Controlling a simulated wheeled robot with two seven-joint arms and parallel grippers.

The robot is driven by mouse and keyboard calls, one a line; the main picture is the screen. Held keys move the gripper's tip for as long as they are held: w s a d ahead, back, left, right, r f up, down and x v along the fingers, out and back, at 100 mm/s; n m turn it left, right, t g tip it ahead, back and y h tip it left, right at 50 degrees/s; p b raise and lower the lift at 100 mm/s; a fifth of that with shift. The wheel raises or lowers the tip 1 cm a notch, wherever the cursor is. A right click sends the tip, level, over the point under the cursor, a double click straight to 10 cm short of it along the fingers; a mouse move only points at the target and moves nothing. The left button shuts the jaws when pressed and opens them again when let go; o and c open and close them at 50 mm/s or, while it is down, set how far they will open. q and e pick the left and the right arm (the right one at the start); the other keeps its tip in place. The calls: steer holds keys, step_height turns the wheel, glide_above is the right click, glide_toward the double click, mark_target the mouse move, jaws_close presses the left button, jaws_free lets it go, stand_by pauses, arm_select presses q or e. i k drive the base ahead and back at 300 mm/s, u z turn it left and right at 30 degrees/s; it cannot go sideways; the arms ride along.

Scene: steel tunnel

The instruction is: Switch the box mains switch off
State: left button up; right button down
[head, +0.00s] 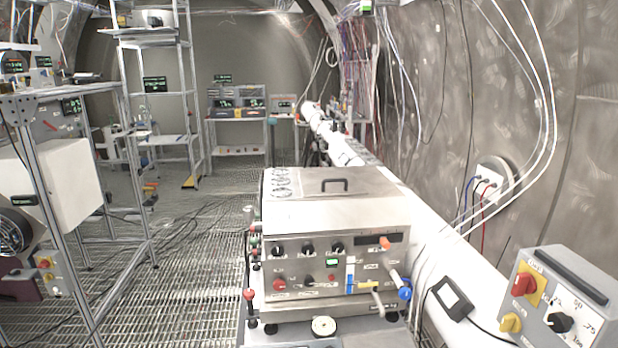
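A grey box (560,300) stands at the lower right, partly cut off by the picture's edge. Its front has a red rotary switch (524,284) on a yellow plate, with small lettering above it. The red handle's exact setting is too small to tell. Below it is a yellow knob (511,323), and to the right a black dial knob (560,322) with a printed scale. Which one is the box mains switch is not clearly labelled. Neither of my grippers is in view.
A steel instrument box (335,215) with knobs, coloured levers and a top handle stands in the centre. Left of it is open grating floor (195,260). A metal frame rack (60,200) stands left. Cables (540,110) hang along the right wall near the grey box.

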mark_target(279, 284)
steer(key=z, duration=1.4)
steer(key=k, duration=0.6)
steer(key=u, duration=0.65)
